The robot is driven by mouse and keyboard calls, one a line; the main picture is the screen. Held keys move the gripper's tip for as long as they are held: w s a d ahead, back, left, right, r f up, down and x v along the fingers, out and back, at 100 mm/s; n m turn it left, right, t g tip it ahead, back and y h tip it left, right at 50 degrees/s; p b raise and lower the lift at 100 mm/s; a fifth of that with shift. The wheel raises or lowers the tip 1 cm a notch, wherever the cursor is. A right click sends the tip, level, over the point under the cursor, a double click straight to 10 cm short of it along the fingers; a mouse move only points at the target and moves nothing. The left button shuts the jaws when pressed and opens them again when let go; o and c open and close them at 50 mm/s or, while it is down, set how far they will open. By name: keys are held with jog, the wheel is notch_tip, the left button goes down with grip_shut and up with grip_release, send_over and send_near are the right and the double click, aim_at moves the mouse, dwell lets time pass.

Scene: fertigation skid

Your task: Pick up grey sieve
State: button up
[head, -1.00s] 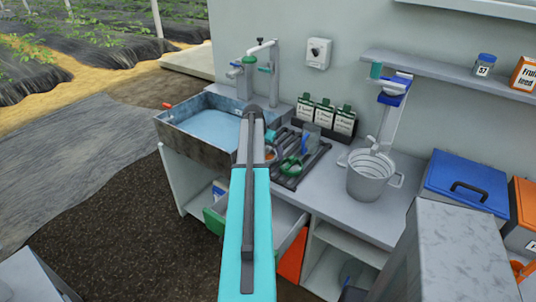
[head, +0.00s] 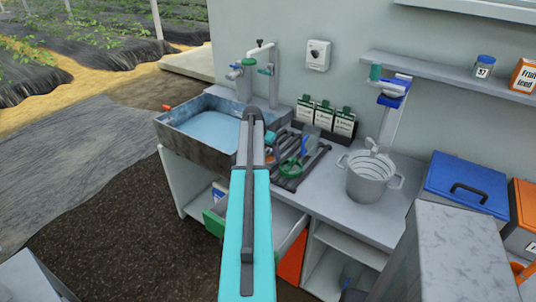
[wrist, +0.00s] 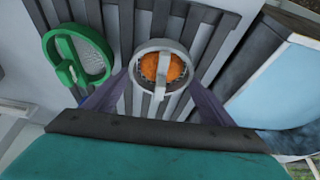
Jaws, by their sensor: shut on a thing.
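The grey sieve (wrist: 137,69) shows in the wrist view as a round light-grey ring with a grey bar across it and an orange-brown middle. My gripper (wrist: 160,76) has one dark finger at each side of the ring and is shut on it. The sieve is over the dark slatted rack (wrist: 226,32); I cannot tell whether it still touches the slats.
A green sieve (wrist: 94,62) lies on the rack left of the grey one; it also shows in the head view (head: 290,170). A water-filled sink (head: 180,108) is left of the rack.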

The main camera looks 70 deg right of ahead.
aim_at(267, 148)
jog(key=shift+r, duration=0.15)
jog(key=shift+r+b, duration=0.8)
jog(key=shift+r, duration=0.7)
jog(key=a+r+b, duration=0.1)
jog(key=a+b, duration=0.2)
jog(key=a, duration=1.3)
jog(key=shift+w+r+b, duration=0.35)
jog(key=shift+w, duration=0.1)
